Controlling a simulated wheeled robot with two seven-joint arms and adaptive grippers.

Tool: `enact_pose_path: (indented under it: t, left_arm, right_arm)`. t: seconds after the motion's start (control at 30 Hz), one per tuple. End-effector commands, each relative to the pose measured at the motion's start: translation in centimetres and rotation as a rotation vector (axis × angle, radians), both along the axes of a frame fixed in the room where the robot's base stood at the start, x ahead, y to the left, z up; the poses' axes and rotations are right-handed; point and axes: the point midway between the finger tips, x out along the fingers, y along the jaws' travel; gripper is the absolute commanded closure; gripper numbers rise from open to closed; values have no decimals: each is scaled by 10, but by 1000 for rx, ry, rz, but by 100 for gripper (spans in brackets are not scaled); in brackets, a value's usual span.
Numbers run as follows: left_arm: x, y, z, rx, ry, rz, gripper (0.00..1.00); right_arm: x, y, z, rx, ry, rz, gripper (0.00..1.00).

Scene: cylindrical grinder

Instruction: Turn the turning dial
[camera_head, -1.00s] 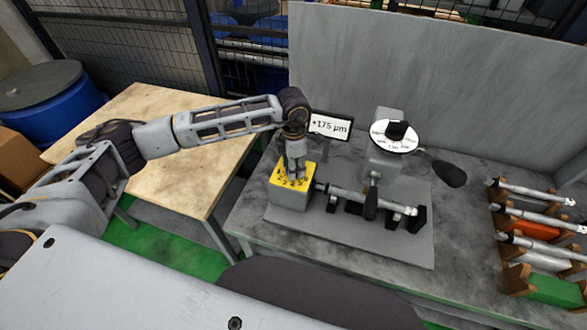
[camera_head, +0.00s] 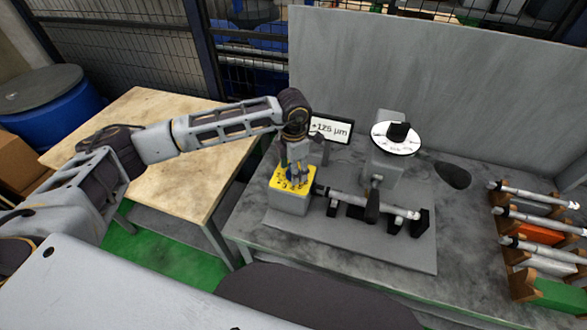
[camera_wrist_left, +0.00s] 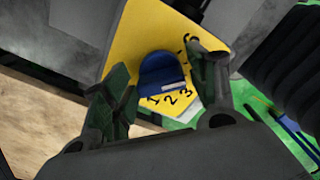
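The turning dial is a round blue knob (camera_wrist_left: 160,68) with a white pointer mark, set on a yellow plate marked with numbers. The pointer mark lies near the 2 and 3. The yellow plate (camera_head: 279,182) is the top of a grey box at the left end of the grinder. My left gripper (camera_head: 296,177) points down over this plate. In the left wrist view its two fingers (camera_wrist_left: 157,80) stand apart on either side of the knob, with gaps visible, so it is open. In the head view the fingers hide most of the knob. My right gripper is not in view.
A display (camera_head: 330,129) stands just behind the left gripper. A long workpiece (camera_head: 370,203) lies on the grinder beside the box. A white scale disc (camera_head: 397,139) tops the machine. Several shafts lie in a wooden rack (camera_head: 520,283) at the right. A wooden table (camera_head: 150,185) is at the left.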

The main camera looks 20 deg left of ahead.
Motion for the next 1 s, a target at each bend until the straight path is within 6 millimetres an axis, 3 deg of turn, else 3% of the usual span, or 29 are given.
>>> enact_pose_path:
  t: [0.53, 0.77, 1.0]
  left_arm:
    - [0, 0, 7, 0, 1, -1, 36]
    - [0, 0, 31, 0, 0, -2, 36]
    - [0, 0, 67, 0, -1, -1, 36]
  right_arm:
    - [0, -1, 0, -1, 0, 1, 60]
    - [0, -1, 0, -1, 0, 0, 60]
    - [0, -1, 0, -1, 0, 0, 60]
